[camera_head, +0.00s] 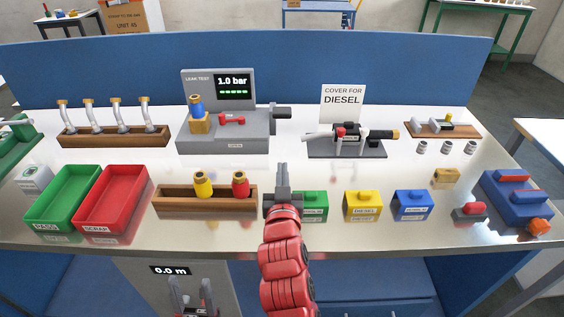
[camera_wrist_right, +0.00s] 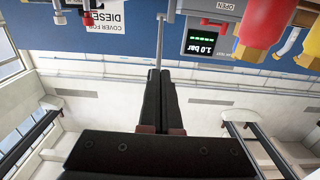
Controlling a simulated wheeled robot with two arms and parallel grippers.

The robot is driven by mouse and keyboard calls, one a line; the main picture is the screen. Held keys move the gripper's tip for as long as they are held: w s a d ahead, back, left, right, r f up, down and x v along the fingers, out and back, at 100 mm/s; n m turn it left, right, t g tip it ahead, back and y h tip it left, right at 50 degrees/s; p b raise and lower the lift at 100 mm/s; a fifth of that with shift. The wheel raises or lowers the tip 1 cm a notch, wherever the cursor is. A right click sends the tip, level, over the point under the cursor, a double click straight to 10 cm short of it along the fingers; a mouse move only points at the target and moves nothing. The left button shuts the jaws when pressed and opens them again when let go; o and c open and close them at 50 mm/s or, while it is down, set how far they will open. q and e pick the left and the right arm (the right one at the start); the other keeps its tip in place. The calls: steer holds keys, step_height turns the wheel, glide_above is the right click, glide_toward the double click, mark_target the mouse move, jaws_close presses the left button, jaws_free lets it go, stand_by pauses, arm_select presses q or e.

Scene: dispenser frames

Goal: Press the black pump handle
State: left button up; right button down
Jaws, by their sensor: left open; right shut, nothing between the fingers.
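The grey leak test unit (camera_head: 225,137) stands at the back of the bench, and its screen reads 1.0 bar. The black pump handle (camera_head: 283,112) sticks out from its right side. My right gripper (camera_head: 281,168) is shut and empty on the red arm, in front of the handle and apart from it in the head view.
A wooden rack (camera_head: 207,203) with yellow and red parts stands left of my right gripper. Green (camera_head: 313,205), yellow (camera_head: 363,205) and blue (camera_head: 413,205) boxes stand to its right. The injector stand (camera_head: 345,151) is right of the handle. Bare bench lies between back and front rows.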

steer(key=s, duration=0.3)
steer(key=shift+f, duration=0.1)
stand_by(2.5)
